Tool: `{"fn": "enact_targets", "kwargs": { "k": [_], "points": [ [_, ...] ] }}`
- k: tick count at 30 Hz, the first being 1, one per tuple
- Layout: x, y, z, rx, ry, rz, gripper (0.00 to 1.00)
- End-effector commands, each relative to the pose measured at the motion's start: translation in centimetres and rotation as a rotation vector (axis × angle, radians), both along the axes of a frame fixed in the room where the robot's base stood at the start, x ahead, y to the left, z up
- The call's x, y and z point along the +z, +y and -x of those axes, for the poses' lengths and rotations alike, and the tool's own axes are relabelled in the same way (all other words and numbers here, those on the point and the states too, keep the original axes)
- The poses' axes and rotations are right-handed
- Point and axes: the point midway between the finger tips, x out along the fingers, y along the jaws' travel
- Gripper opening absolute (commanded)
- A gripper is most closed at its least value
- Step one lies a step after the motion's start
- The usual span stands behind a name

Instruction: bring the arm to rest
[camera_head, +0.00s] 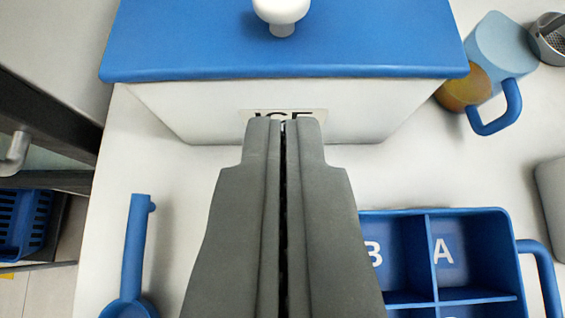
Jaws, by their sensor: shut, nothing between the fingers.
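My gripper (285,122) is shut and empty, with its two grey fingers side by side in the middle of the view. Its tips overlap the front of a white ice box (180,108) and partly cover the "ICE" label. I cannot tell whether the tips touch the box. The box has a blue lid (180,40) with a white knob (281,12), and the lid is on.
A blue compartment tray (470,212) marked A and B lies at lower right. A blue scoop (134,250) lies at lower left. A blue-handled jug (499,45) with orange contents stands at upper right, near a metal-looking container (550,40). White counter lies between them.

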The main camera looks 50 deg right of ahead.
Motion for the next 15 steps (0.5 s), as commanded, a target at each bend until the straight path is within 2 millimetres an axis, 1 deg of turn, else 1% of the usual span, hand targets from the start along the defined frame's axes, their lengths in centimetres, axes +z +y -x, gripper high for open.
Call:
{"fn": "enact_targets", "kwargs": {
  "k": [3,11,14,15],
  "points": [
    [-0.5,0.9,0.7,0.001,0.001,-0.001,0.0],
    [-0.6,1.6,1.1,0.008,-0.003,0.0,0.0],
    [-0.1,3.2,1.0,0.058,-0.018,0.002,0.0],
    [0.3,4.3,1.0,0.094,-0.029,0.005,0.0]
  ]
}}
